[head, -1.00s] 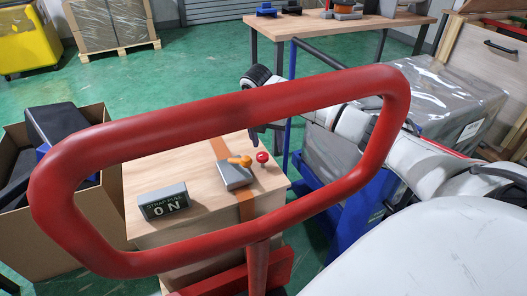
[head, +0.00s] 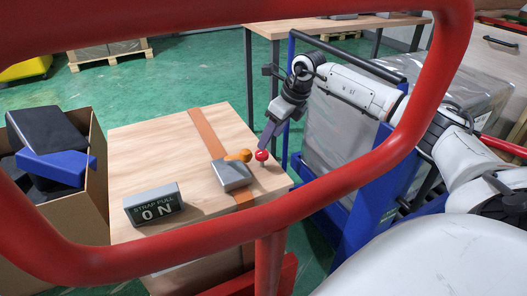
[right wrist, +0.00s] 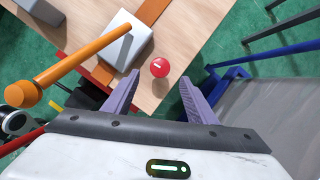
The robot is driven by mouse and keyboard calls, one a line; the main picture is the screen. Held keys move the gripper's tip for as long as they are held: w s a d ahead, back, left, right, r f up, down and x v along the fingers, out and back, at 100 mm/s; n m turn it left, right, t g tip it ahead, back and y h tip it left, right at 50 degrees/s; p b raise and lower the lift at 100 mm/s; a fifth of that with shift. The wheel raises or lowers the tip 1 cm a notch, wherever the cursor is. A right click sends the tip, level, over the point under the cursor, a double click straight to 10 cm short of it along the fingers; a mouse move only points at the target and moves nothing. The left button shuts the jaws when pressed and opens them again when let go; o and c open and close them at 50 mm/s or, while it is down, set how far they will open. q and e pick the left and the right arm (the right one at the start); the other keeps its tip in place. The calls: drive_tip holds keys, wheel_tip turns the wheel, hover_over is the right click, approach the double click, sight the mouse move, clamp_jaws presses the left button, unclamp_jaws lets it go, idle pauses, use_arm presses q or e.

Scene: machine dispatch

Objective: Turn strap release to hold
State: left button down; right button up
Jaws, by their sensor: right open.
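A grey block (head: 232,176) with an orange lever (head: 240,156) sits on an orange strap (head: 207,135) across the wooden crate top. A sign (head: 154,206) reads "STRAP PULL ON". My left gripper is out of view.
A red tubular frame (head: 445,75) crosses the near view around the crate (head: 135,145). An open carton (head: 80,213) with dark and blue items stands left. A blue cart (head: 368,190) with a grey wrapped load (head: 335,125) stands right. A table (head: 340,27) is behind.

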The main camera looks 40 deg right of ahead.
sight(262, 153)
drive_tip(key=b+x, duration=0.1)
drive_tip(key=x, duration=0.6)
drive_tip(key=shift+f, duration=0.15)
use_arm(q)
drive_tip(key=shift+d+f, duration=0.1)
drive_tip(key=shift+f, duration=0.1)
use_arm(e)
drive_tip(key=c, duration=1)
drive_tip(key=shift+m+p, duration=0.4)
drive_tip(key=shift+p, duration=0.25)
drive_tip(key=shift+c, duration=0.2)
drive_tip(key=shift+h, duration=0.3)
drive_tip(key=shift+m, duration=0.4)
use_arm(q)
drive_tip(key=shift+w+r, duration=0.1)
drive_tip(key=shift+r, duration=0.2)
use_arm(e)
drive_tip(key=o, duration=1)
